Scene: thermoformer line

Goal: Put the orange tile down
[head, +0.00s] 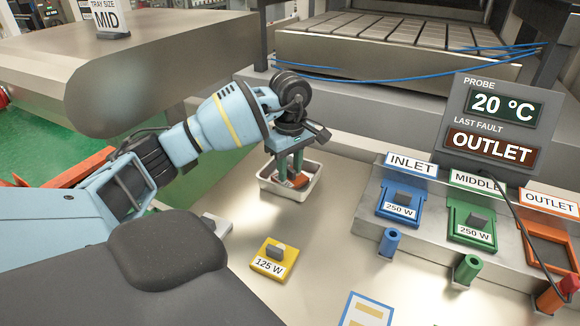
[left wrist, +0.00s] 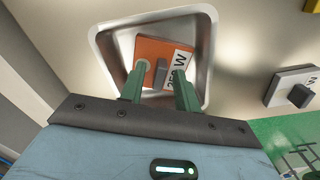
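The orange tile (left wrist: 147,51) has a grey knob and a white label ending in W, partly hidden by a finger. It lies in a small pale metal tray (left wrist: 105,50), and in the head view the tile (head: 301,181) shows low between the walls of the tray (head: 265,183). My left gripper (left wrist: 159,72) reaches down into the tray. Its green fingers stand on either side of the knob, with a visible gap, so it is open; in the head view the left gripper (head: 290,170) points down. My right gripper is not in view.
A yellow 125 W tile (head: 273,259) lies on the bench, and a grey-white tile (left wrist: 294,87) lies beside the tray. At right, the blue inlet (head: 399,200) and green middle (head: 472,224) holders carry 250 W tiles; the orange outlet frame (head: 551,246) looks empty. A probe display (head: 497,120) stands behind.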

